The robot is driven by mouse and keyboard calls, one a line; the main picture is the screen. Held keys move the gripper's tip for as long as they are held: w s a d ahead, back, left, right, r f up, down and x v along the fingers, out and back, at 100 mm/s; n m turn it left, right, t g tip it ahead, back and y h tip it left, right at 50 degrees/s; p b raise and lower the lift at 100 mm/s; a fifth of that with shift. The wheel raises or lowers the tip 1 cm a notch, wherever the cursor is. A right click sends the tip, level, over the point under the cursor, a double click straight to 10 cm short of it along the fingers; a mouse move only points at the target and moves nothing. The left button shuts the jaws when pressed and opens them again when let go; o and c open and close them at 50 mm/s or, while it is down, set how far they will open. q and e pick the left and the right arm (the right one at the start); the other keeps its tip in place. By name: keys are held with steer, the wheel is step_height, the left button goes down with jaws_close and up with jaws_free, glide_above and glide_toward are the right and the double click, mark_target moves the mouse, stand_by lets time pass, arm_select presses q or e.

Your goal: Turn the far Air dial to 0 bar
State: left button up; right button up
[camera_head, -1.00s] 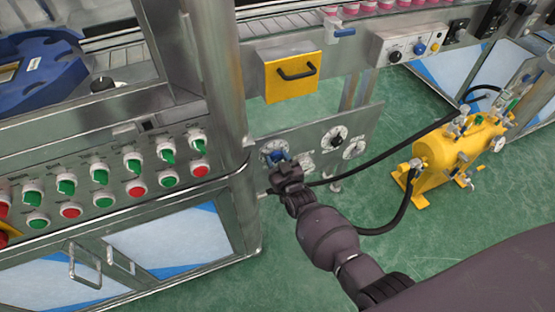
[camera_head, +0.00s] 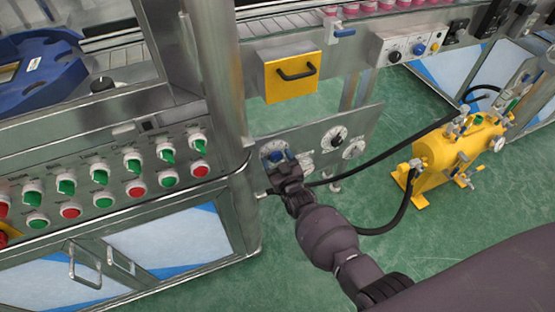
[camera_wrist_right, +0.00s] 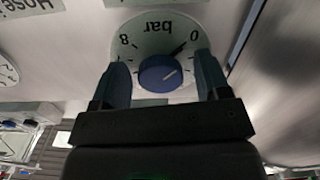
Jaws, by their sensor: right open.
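The Air dial is a round white dial (camera_wrist_right: 135,36) on a grey panel, seen upside down in the right wrist view, with "bar", 0 and 8 on its face. Its blue knob (camera_wrist_right: 159,73) sits between the fingers of my right gripper (camera_wrist_right: 165,80). The fingers are open, one on each side of the knob; contact is unclear. The black pointer (camera_wrist_right: 179,48) points towards the 0, a little short of the numeral. In the head view the blue knob (camera_head: 276,155) shows just beyond my right gripper (camera_head: 281,163). My left gripper is not in view.
More dials (camera_head: 353,149) sit on the same panel (camera_head: 318,125), right of the gripper. A black hose (camera_head: 395,137) runs to a yellow tank (camera_head: 455,150). A steel cabinet with several knobs and buttons (camera_head: 120,180) stands close on the left.

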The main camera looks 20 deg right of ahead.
steer(key=shift+s, duration=0.1)
steer(key=shift+s, duration=0.3)
steer(key=s+p, duration=0.2)
steer(key=s, duration=0.8)
steer(key=shift+d, duration=0.2)
